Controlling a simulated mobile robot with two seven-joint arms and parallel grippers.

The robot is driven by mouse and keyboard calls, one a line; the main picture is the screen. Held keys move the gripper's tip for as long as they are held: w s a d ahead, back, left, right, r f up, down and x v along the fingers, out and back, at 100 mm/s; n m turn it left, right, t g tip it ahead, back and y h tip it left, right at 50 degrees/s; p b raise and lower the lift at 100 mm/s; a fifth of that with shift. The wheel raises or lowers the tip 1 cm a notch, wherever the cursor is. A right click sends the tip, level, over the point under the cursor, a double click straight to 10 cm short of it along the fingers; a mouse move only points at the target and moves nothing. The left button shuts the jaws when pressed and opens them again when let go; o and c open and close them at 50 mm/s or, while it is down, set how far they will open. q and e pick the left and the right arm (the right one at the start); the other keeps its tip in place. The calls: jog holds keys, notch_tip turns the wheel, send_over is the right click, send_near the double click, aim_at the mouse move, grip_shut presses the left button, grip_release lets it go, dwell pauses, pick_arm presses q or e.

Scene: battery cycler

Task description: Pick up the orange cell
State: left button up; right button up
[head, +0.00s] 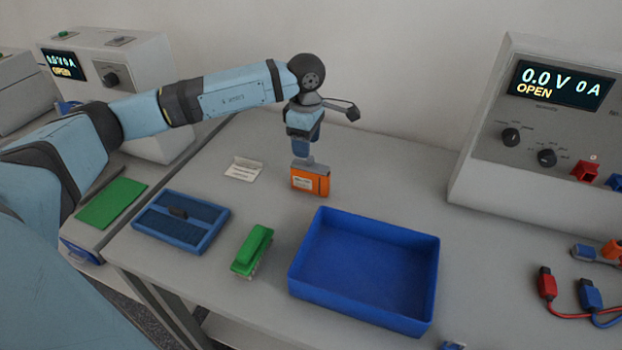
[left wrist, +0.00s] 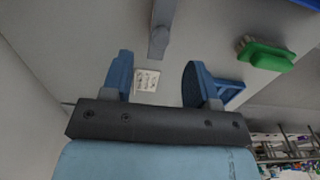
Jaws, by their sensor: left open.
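The orange cell (head: 311,182) is a small upright block with a pale label, standing on the grey bench behind the blue bin. My left gripper (head: 304,150) points down just above the cell, and its lower end overlaps the cell's top in the head view. I cannot tell whether they touch. In the left wrist view my left gripper (left wrist: 158,82) has its two blue fingers spread apart. No orange shows in that view, so the cell's place between the fingers is not visible. My right gripper is not in view.
The blue bin (head: 365,311) stands in front of the cell. A cycler (head: 555,140) reading OPEN, and red and blue leads (head: 590,296), are at the right.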

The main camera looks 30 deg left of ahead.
aim_at(307, 164)
pick_arm(q)
notch_tip(307, 164, down, 8)
jog(key=shift+f+p, duration=0.1)
jog(key=shift+p, duration=0.25)
grip_shut()
